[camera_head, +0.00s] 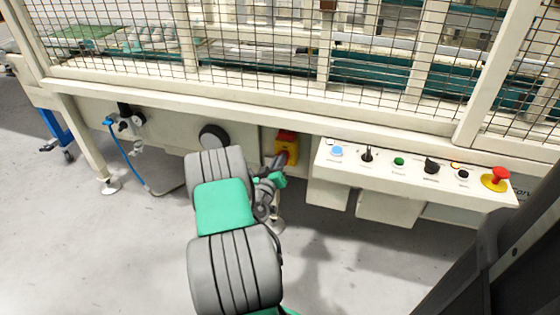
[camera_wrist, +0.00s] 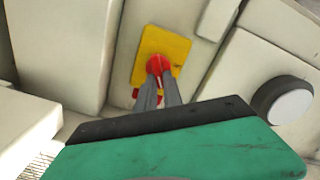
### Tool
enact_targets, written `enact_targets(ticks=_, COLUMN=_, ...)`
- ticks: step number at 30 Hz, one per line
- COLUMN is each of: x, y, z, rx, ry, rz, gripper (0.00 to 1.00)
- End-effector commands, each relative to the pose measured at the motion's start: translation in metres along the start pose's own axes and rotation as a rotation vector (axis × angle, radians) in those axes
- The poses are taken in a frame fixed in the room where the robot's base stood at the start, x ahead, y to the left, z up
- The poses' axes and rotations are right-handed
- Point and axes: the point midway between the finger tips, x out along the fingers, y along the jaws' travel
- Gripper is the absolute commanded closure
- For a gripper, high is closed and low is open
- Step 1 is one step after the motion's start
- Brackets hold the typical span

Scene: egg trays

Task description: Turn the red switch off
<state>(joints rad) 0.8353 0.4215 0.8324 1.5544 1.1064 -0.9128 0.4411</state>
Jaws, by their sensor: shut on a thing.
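The red switch (camera_wrist: 160,63) is a red rotary knob on a yellow plate (camera_wrist: 176,46), mounted on the cream machine panel. In the wrist view my gripper (camera_wrist: 158,73) reaches up to the knob, its two grey fingers close together and shut on it. The fingers hide the lower part of the knob, so its exact angle cannot be told. In the head view the yellow plate (camera_head: 292,138) shows below the machine's lower beam, with my gripper (camera_head: 284,158) at the red knob. My arm comes up from the bottom of the picture.
A control box (camera_head: 410,184) with buttons and a red emergency stop (camera_head: 500,174) juts out right of the switch. A wire mesh cage (camera_head: 300,50) rises above. Grey floor (camera_head: 120,260) lies open at the lower left.

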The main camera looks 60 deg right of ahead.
Motion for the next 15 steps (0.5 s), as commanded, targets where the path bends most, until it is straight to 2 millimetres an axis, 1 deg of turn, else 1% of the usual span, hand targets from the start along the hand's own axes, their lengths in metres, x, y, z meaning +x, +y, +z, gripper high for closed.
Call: enact_targets(ticks=15, x=-0.0002, y=-0.0062, z=0.0008, rx=-0.488, ry=0.001, rz=-0.002, gripper=1.0)
